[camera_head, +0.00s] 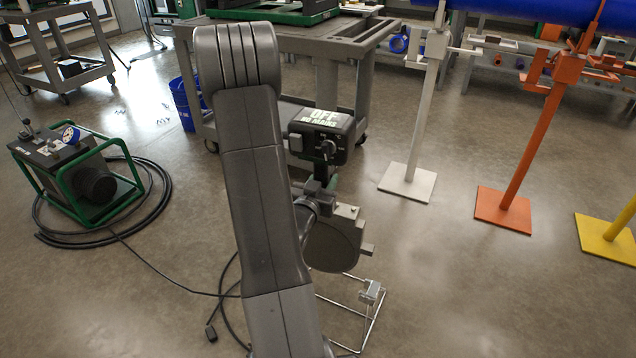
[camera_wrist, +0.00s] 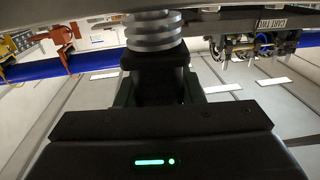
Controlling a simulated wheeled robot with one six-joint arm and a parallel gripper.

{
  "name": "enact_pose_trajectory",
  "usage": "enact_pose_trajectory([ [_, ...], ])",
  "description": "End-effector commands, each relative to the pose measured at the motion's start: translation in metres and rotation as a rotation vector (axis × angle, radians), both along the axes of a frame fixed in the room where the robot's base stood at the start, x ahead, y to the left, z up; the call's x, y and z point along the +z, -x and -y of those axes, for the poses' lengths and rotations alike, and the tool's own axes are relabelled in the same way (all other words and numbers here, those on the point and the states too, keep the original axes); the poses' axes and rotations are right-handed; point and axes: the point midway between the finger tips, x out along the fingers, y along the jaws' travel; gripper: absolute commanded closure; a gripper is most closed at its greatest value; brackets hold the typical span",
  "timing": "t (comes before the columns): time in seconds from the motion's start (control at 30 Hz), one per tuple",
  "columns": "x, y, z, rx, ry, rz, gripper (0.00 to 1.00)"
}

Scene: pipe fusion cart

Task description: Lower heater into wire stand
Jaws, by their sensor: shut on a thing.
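The heater has a black control box (camera_head: 322,132) lettered "OFF" on top and a dark round plate (camera_head: 334,246) below it. It hangs upright from my gripper (camera_head: 318,203), which is shut on it but partly hidden by my arm. In the wrist view my gripper (camera_wrist: 157,88) closes around a black part of the heater, with a ridged grey neck (camera_wrist: 154,32) beyond. The wire stand (camera_head: 372,294) is on the floor, its thin frame showing just below the plate. My arm hides its left part. I cannot tell whether plate and stand touch.
A grey cart (camera_head: 345,45) stands behind the heater. A green-framed power unit (camera_head: 80,172) with coiled hose sits at left. White (camera_head: 408,182), orange (camera_head: 503,210) and yellow (camera_head: 606,238) pipe stand bases are at right. A cable lies near the wire stand. Floor right of it is clear.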

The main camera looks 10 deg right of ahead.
Motion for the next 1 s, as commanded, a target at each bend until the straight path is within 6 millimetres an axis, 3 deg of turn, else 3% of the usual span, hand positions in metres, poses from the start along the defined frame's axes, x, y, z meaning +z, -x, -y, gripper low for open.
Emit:
enact_pose_trajectory([
  [0.43, -0.035, 0.015, 0.015, -0.082, 0.004, 0.019, 1.0],
  [1.0, -0.039, 0.019, 0.018, -0.099, 0.004, 0.017, 1.0],
])
